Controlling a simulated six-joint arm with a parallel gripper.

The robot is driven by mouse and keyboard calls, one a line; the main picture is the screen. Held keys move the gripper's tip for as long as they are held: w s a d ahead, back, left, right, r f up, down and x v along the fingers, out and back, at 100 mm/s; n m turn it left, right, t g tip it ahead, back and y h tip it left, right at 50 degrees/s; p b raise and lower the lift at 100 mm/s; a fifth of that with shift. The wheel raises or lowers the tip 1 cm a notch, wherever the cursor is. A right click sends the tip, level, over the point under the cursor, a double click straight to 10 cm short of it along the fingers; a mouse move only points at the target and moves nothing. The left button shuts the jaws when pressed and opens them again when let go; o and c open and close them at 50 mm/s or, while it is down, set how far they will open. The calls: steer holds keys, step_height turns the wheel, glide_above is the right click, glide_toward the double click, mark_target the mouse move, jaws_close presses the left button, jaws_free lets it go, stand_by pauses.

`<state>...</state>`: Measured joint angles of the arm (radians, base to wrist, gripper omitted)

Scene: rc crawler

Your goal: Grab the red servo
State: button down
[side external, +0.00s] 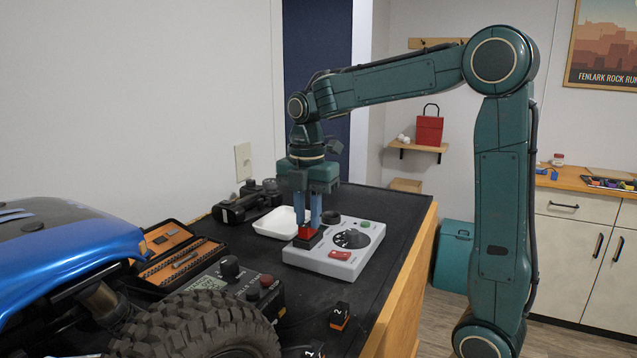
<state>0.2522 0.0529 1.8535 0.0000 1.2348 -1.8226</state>
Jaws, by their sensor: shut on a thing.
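The red servo (306,233) is a small red block at the left end of a light grey control box (318,262). A dark part shows just below the red one. My gripper (307,224) points straight down with its two blue fingers shut on the red servo. The servo is low, at the top of the grey box. I cannot tell whether it still touches the dark part beneath it. The fingertips hide some of the servo's upper part.
The grey box carries a dial, a green button and a red switch. A white tray (262,223) sits just behind left. A blue crawler (70,250) with a big tyre (200,330) fills the left front. A black-and-orange block (340,316) lies near the front edge.

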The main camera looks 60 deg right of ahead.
mark_target(308, 219)
step_height(308, 219, up, 19)
stand_by(0.8)
stand_by(0.6)
